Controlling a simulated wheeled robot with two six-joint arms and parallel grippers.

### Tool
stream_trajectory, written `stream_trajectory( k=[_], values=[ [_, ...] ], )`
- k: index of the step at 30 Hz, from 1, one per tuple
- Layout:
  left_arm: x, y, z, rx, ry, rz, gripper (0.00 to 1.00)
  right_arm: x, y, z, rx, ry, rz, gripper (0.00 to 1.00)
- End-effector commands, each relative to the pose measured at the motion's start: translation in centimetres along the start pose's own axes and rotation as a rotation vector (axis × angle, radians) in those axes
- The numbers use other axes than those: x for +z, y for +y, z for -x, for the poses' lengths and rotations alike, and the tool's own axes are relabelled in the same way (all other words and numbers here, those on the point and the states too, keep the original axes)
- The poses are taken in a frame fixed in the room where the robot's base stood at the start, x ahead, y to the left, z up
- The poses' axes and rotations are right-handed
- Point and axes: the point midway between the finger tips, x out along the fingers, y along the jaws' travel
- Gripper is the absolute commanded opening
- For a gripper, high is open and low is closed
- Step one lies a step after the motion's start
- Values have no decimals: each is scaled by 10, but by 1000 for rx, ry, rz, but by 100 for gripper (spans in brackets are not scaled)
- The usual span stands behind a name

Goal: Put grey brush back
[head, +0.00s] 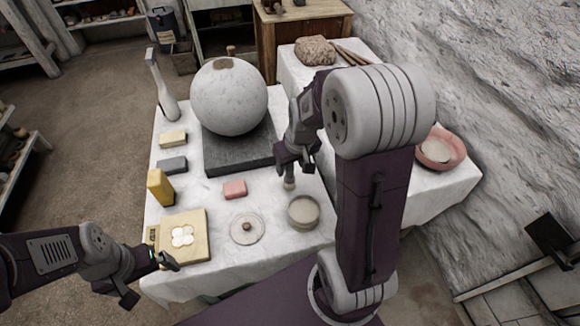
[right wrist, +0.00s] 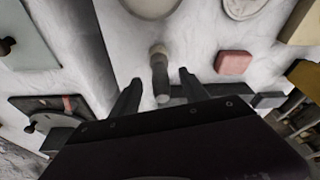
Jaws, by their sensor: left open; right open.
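A small brush with a grey handle and a beige end, which looks like the grey brush (head: 289,184), is near the middle right of the white-covered table, beside a round beige pot (head: 304,211). My right gripper (head: 294,163) is directly above it, pointing down. In the right wrist view the brush (right wrist: 160,73) appears between the two open fingers (right wrist: 158,80), with no finger visibly pressed on it. Whether it stands on the table or leans is unclear. My left gripper (head: 150,279) is open and empty at the front left corner, beside a cream board (head: 201,222).
A large plaster sphere (head: 229,97) sits on a dark slab (head: 240,158) behind. A pink block (head: 235,190), white disc (head: 247,230), yellow block (head: 160,187) and grey block (head: 172,165) stand left. A pink bowl (head: 456,161) is right, by the rough wall.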

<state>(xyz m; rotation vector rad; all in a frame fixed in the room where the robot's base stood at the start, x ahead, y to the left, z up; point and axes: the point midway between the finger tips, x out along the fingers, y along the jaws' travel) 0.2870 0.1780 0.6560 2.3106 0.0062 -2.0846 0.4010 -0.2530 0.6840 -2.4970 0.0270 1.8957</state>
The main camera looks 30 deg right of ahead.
Motion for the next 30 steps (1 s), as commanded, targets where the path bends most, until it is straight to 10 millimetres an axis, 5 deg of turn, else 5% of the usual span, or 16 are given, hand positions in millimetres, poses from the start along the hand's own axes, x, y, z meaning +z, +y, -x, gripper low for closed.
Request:
stream_trajectory(
  k=[1, 6, 12, 17, 21, 24, 30],
  values=[
    [-1, 0, 14, 0, 0, 0, 100, -3, 0, 22, 1, 4, 0, 53],
    [-3, 0, 29, 0, 0, 0, 100, -2, 0, 60, 1, 2, 1, 53],
    [-4, 1, 34, 0, 0, 0, 100, -1, 0, 79, 1, 1, 1, 53],
    [-4, 1, 34, 0, 0, 0, 100, 9, -9, 74, -6, -19, 1, 53],
    [-4, 1, 34, 0, 0, 0, 100, 74, -56, 47, -26, -123, 3, 53],
    [-3, 1, 34, 0, 0, 0, 100, 106, -72, 38, -25, -166, -3, 53],
    [-4, 1, 34, 0, 0, 0, 100, 110, -73, 37, -23, -170, -10, 53]
  ],
)
